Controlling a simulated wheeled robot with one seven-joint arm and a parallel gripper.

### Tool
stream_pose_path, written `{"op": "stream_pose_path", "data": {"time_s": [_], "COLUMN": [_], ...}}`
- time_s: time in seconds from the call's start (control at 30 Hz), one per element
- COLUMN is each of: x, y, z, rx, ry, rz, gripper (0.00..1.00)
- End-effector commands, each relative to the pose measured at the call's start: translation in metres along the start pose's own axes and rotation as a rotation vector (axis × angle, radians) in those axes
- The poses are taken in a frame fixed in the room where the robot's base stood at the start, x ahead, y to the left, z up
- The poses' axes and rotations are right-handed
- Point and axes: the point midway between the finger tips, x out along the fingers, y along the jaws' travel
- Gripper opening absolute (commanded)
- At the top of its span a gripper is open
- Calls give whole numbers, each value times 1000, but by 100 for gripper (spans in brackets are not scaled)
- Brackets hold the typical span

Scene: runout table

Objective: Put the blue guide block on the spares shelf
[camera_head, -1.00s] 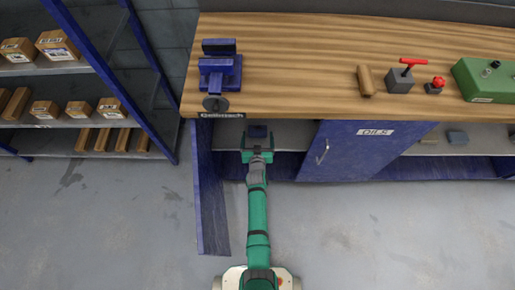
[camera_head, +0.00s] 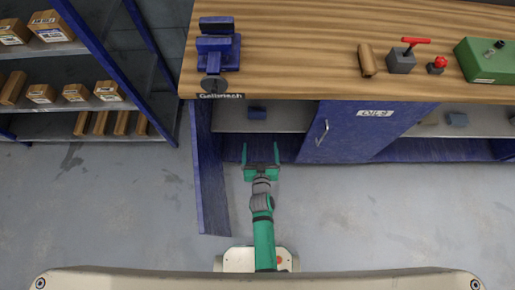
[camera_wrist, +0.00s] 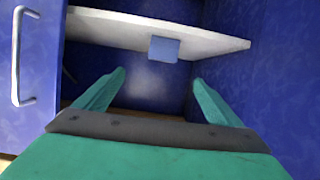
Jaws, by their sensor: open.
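The block also shows in the wrist view (camera_wrist: 165,49), against the edge of the pale shelf (camera_wrist: 110,25). My gripper (camera_head: 261,146) is open and empty, in front of the bay. Its two green fingers (camera_wrist: 155,92) are spread wide and apart from the block. No label marking this shelf as the spares shelf is readable.
An open door (camera_head: 210,180) stands left of my gripper; the blue door marked OILS (camera_head: 360,135) is to the right. A vise (camera_head: 217,50) and several tools stand on the bench (camera_head: 300,50). Boxes fill the left rack (camera_head: 95,62). Floor at right is clear.

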Motion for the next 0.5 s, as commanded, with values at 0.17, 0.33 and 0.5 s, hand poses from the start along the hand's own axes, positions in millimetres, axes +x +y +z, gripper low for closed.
{"op": "stream_pose_path", "data": {"time_s": [0.17,0.33,0.5], "x": [-83,-156,-223], "y": [4,2,-3], "z": [0,-15,-42], "rx": [-13,-17,-11], "ry": [13,29,48], "rz": [-11,-18,-17], "gripper": [89,89,89]}}
